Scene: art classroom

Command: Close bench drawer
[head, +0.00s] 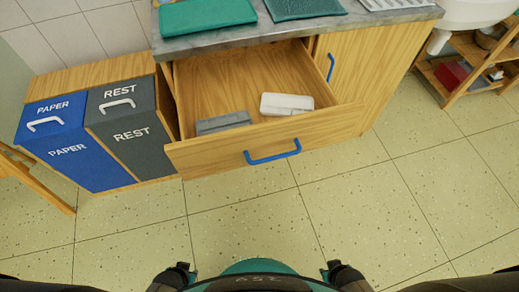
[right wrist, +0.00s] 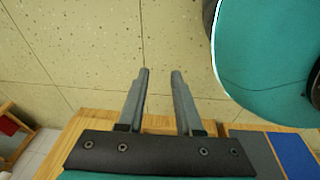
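The wooden bench drawer (head: 345,120) is pulled well out below the grey worktop in the head view. Its blue bar handle (head: 272,154) is on the front panel. A grey box (head: 223,122) and a white box (head: 286,104) lie inside. My right gripper (head: 335,271) is low at the bottom edge, far from the handle. In the right wrist view its two grey fingers (right wrist: 160,74) are apart with nothing between them. My left gripper (head: 182,272) shows only as a dark shape at the bottom edge; its fingers are hidden. Neither gripper touches the drawer.
A blue PAPER bin (head: 67,148) and a grey REST bin (head: 132,135) stand left of the drawer. A cupboard door with a blue handle (head: 331,66) is on the right. The tiled floor (head: 240,215) between me and the drawer is clear. A wooden shelf (head: 452,87) stands far right.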

